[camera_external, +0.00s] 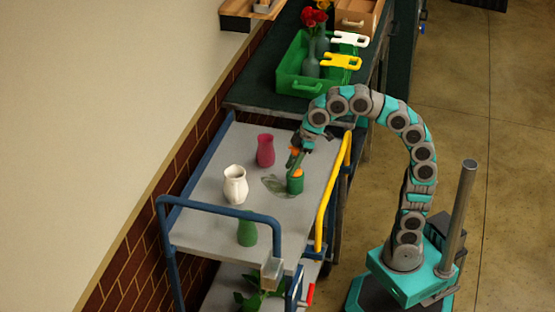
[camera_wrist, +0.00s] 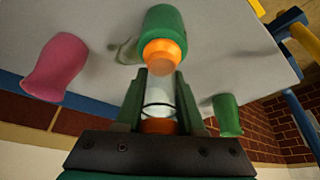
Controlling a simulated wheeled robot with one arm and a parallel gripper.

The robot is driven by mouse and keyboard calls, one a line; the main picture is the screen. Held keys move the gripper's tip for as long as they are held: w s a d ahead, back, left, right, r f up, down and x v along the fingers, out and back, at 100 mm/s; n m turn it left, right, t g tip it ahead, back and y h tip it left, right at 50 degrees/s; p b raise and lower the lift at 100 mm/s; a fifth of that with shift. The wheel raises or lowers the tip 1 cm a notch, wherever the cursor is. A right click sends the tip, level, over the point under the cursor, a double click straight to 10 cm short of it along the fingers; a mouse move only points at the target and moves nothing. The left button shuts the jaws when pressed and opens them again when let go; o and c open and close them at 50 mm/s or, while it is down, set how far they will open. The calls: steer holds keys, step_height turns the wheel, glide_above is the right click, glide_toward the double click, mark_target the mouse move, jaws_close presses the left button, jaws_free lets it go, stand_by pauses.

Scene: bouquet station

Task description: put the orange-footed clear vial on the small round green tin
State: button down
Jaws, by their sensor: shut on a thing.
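The clear vial (camera_wrist: 160,92) is between the fingers of my gripper (camera_wrist: 160,100), which is shut on it. Its orange foot (camera_wrist: 163,55) points away from my palm, and another orange part shows near the palm. The small round green tin (camera_external: 295,186) stands on the grey cart top; it also shows in the wrist view (camera_wrist: 165,22). In the external view the orange foot (camera_external: 297,172) is right at the tin's top, with my gripper (camera_external: 295,160) above it. The vial looks roughly upright. I cannot tell whether foot and tin touch.
A pink vase (camera_external: 265,150), a white vase (camera_external: 235,184) and a green vase (camera_external: 247,232) stand on the cart top (camera_external: 205,226). A greenish see-through shape or shadow (camera_external: 274,186) lies left of the tin. Blue and yellow rails (camera_external: 333,195) edge the cart.

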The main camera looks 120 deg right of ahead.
steer(key=c, duration=0.5)
jaws_free()
steer(key=shift+f, duration=0.15)
steer(key=shift+r, duration=0.45)
steer(key=v, duration=1.1)
steer(key=shift+s+r, duration=0.1)
steer(key=shift+r, duration=0.15)
